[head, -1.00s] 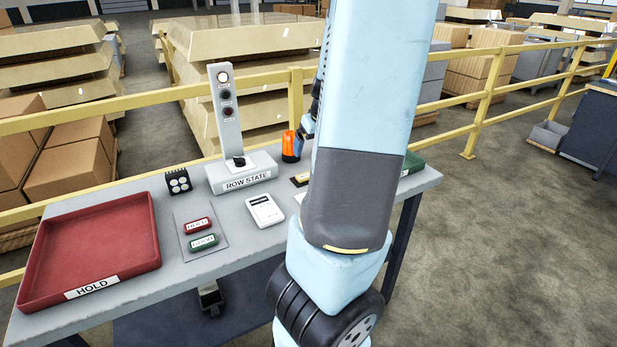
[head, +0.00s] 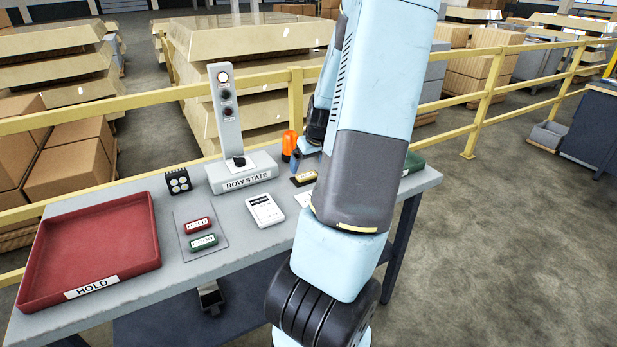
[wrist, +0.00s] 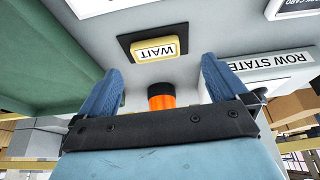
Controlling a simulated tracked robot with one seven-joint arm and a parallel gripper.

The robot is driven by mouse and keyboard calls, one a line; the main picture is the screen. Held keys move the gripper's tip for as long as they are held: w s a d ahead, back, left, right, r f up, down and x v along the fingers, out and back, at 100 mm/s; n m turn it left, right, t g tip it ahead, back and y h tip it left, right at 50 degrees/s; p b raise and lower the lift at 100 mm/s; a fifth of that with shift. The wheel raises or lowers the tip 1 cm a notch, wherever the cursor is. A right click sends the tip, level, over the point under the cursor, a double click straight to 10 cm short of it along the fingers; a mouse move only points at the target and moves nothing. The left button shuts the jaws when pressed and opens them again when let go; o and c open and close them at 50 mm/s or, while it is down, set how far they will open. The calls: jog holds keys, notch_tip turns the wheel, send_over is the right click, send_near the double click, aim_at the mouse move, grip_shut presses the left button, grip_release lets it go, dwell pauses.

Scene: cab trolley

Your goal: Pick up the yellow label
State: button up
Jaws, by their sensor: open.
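The yellow label (wrist: 155,48), marked WAIT, lies on a dark pad (wrist: 127,44) on the table. In the head view the yellow label (head: 304,177) shows just left of my arm, on the table's right half. My gripper (wrist: 162,68) is open, with its two blue fingers spread and nothing between them. In the wrist view the label appears beyond the fingertips, roughly centred between them and apart from them. In the head view my arm hides much of the gripper.
An orange lamp (head: 288,143) stands close behind the label. A green tray (head: 413,163) is right, a red HOLD tray (head: 90,250) far left. A yellow rail (head: 130,101) runs behind.

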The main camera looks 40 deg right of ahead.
aim_at(307, 175)
jog(key=shift+s+d+x, duration=0.1)
jog(key=shift+x, duration=0.8)
jog(key=shift+s+d+x, duration=0.1)
jog(key=shift+d+x, duration=0.05)
jog(key=shift+x, duration=1.7)
jog(key=c, duration=1)
